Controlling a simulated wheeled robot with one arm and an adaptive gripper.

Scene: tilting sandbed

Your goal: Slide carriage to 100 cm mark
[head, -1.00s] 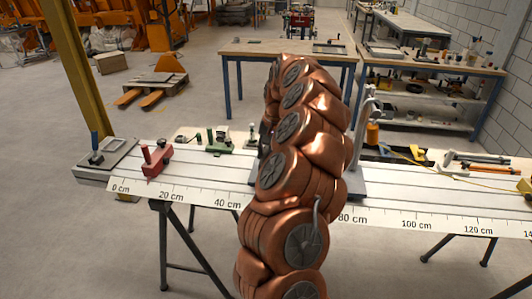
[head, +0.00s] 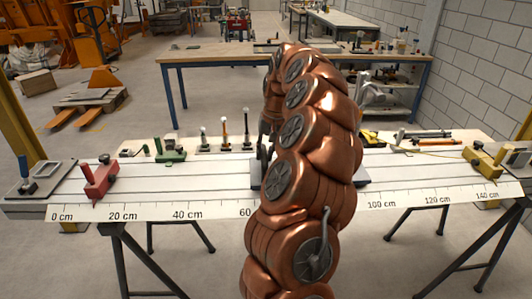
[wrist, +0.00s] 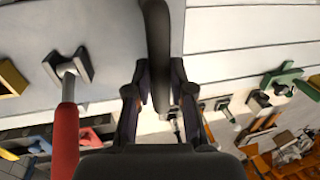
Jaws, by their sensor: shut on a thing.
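The carriage (wrist: 105,25) shows as a grey plate in the wrist view. A dark bar-shaped handle (wrist: 157,40) stands on it. My gripper (wrist: 158,88) is shut on this handle, with a finger on each side. A clamp with a red handle (wrist: 66,130) is beside it on the plate. In the head view my copper arm hides most of the carriage, and only its dark edges show at either side. The scale (head: 185,213) runs along the bed's front edge. The 100 cm mark (head: 381,205) is right of my arm; the marks between 60 and 100 are hidden.
A red stop (head: 98,178) stands near 0 cm and a yellow stop (head: 485,160) near 140 cm. A green block (head: 168,150) and several small posts line the bed's back. The front rail strip right of the carriage looks clear up to the yellow stop.

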